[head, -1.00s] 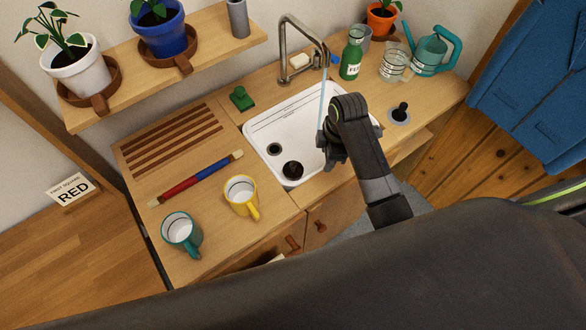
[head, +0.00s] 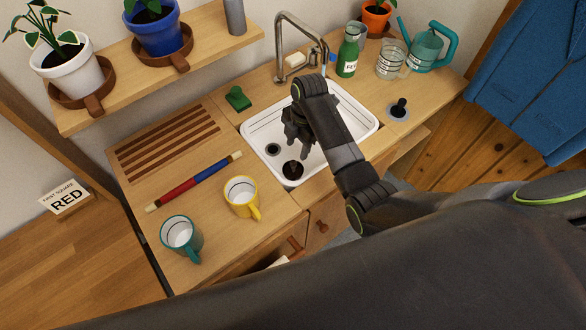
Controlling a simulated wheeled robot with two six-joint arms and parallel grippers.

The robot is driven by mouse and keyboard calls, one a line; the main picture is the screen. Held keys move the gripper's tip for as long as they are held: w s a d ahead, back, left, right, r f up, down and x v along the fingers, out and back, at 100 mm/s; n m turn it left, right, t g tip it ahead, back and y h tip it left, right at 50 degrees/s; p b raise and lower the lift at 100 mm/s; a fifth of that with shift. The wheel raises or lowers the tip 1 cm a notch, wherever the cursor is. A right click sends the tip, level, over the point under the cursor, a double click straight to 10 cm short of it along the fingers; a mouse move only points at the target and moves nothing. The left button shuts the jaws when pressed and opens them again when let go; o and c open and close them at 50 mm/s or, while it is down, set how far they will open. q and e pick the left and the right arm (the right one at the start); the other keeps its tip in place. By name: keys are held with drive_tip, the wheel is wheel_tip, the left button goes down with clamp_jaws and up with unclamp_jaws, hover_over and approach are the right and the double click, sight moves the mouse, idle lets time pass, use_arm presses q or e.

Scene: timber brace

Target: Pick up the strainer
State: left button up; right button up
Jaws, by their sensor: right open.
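A pale grey disc with an upright black knob (head: 398,110), which may be the strainer, lies on the counter right of the sink. The white sink (head: 352,122) has a dark round opening (head: 293,170) near its front and a smaller ringed one (head: 273,150) behind it to the left. I cannot tell whether either holds a strainer. My right gripper (head: 298,143) is open and empty, fingers pointing down over the sink, just behind the dark opening and apart from the disc. My arm hides part of the basin. My left gripper is not in view.
The tall faucet (head: 280,45) stands behind the sink, close to my right arm. A green bottle (head: 348,52), a glass jug (head: 391,60) and a teal watering can (head: 428,48) stand at the back right. Yellow (head: 240,195) and teal (head: 180,236) mugs stand at the left.

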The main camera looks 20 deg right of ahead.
sight(294, 162)
drive_tip(key=shift+s+a+f, duration=0.1)
drive_tip(key=shift+a+f, duration=0.1)
drive_tip(key=shift+f, duration=1.15)
drive_tip(key=shift+a+f, duration=0.2)
drive_tip(key=shift+f, duration=1.2)
drive_tip(key=shift+s+a+f, duration=0.1)
drive_tip(key=shift+a+f, duration=0.1)
drive_tip(key=shift+f, duration=1.15)
clamp_jaws()
